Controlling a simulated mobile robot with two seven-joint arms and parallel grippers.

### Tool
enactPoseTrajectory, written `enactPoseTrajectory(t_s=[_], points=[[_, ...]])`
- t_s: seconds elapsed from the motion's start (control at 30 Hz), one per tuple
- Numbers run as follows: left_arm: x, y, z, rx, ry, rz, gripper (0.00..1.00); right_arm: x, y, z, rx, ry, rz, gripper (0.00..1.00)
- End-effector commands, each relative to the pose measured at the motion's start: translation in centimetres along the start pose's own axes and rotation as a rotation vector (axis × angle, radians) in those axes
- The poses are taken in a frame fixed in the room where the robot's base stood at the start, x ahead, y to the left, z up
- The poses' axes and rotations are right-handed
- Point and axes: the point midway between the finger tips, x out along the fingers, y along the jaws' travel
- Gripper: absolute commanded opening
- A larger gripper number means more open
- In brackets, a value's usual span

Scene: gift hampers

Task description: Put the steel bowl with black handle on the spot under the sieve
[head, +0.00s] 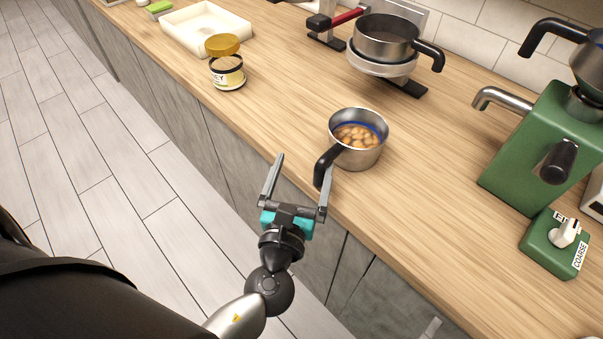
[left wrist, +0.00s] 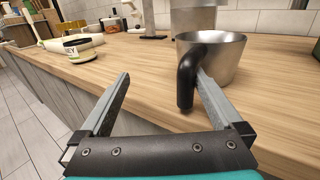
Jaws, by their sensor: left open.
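The steel bowl with black handle (head: 371,157) stands upright on the wooden counter and holds several round brown pieces. Its handle (head: 322,169) points toward the counter's front edge. My left gripper (head: 299,172) is open and empty at that edge, with its right finger close beside the handle. In the left wrist view the bowl (left wrist: 225,62) is ahead to the right, and its black handle (left wrist: 187,80) overlaps the right fingertip; I cannot tell if they touch. A steel round vessel with a black handle, apparently the sieve (head: 383,40), sits on a stand. The spot beneath it is mostly hidden.
A honey jar (head: 228,73) with a gold lid and a white tray (head: 238,27) stand at upper left. A green machine (head: 535,145) and a green control box (head: 548,253) stand at right. The counter is clear between the bowl and the stand.

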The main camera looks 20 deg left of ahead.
Motion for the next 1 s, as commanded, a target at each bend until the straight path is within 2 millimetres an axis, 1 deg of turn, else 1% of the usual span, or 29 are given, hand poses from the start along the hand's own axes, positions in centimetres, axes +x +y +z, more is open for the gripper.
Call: enactPoseTrajectory(t_s=[0.03,0.13,0.43,1.0], points=[[-0.41,-0.01,-0.03,0.000,0.000,-0.001,1.00,0.11,0.02,0.04,0.000,0.000,0.000,0.50],[-0.83,-0.04,0.08,0.000,-0.002,-0.002,1.00,0.15,0.02,0.05,0.000,-0.001,0.000,0.50],[-0.96,-0.03,0.11,-0.001,-0.002,-0.001,1.00,0.14,0.03,0.04,0.000,0.000,0.000,0.50],[-0.92,-0.01,0.10,-0.001,-0.002,0.000,0.36,0.14,0.04,0.00,0.000,0.000,0.001,0.50]])
